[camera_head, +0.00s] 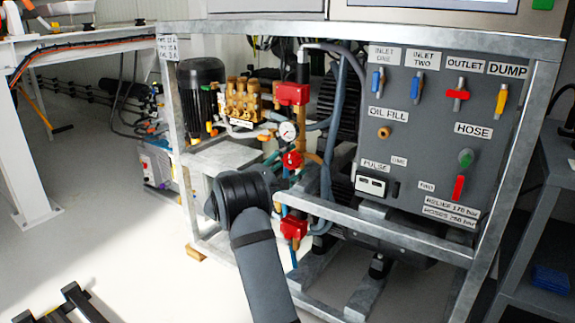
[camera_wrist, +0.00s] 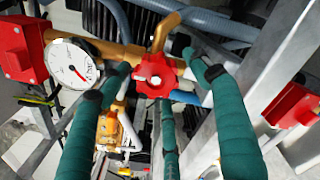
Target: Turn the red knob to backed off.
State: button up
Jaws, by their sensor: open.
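The red knob (camera_head: 292,160) sits on the brass and grey pipework of the pump frame, just below a round gauge. In the wrist view the lobed red knob (camera_wrist: 155,75) has a pale centre and faces the camera. My gripper (camera_wrist: 155,66) is open, with teal wrapped fingers reaching toward the knob. One finger is left of it, one right of it, and a third below it. A gap shows between the knob and the side fingertips; whether the lower finger touches it I cannot tell. In the head view my arm hides most of the gripper.
The white gauge (camera_wrist: 73,65) is close to the left finger. Red boxes (camera_head: 293,93) and (camera_head: 293,227) are above and below the knob. Hoses and pipes crowd behind it. A metal frame rail (camera_head: 400,232) crosses to the right, before the labelled grey panel (camera_head: 425,120).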

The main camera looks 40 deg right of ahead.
jog(key=v, duration=1.2)
jog(key=x, duration=1.2)
jog(key=shift+d+r, duration=0.1)
jog(key=shift+d, duration=0.05)
